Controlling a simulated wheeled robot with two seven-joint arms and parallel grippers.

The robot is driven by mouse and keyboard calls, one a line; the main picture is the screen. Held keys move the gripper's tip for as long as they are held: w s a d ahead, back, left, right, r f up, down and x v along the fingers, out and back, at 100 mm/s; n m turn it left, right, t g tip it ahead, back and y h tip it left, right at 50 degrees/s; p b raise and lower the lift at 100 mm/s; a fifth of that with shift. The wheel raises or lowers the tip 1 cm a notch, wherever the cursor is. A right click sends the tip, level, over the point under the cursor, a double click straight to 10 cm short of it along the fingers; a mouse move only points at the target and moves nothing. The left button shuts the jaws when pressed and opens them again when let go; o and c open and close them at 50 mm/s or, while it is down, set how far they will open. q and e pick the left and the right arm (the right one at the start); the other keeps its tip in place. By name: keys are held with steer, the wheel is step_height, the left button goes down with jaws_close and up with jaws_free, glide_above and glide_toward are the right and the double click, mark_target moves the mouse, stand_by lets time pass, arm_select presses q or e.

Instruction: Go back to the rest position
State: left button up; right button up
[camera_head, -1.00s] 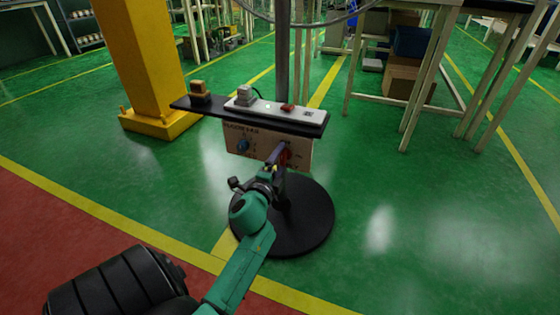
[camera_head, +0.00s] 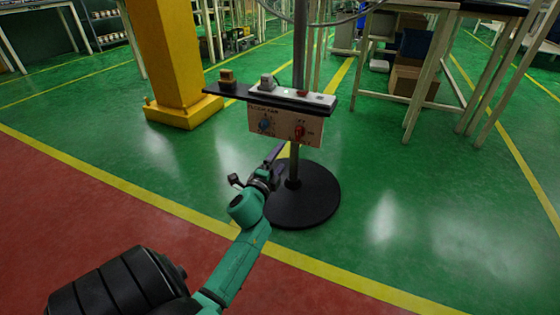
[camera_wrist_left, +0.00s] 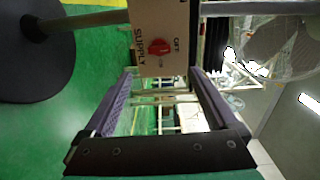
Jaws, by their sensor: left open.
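My left gripper (camera_head: 276,158) is in the lower middle of the head view, in front of and below the control panel (camera_head: 282,133). It is apart from the panel. In the left wrist view its two purple fingers (camera_wrist_left: 163,82) are spread wide with nothing between them. The panel hangs under a black shelf on a stand and carries a blue knob (camera_head: 265,124) and a red knob (camera_head: 299,132). The red knob also shows in the left wrist view (camera_wrist_left: 159,47), beside the printed word SUPPLY. My right gripper is not in view.
The stand has a round black base (camera_head: 305,200) on the green floor. A white power strip (camera_head: 300,95) lies on the black shelf (camera_head: 228,91). A yellow pillar (camera_head: 170,60) stands to the left. Work tables stand at the back right. Open floor lies on both sides.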

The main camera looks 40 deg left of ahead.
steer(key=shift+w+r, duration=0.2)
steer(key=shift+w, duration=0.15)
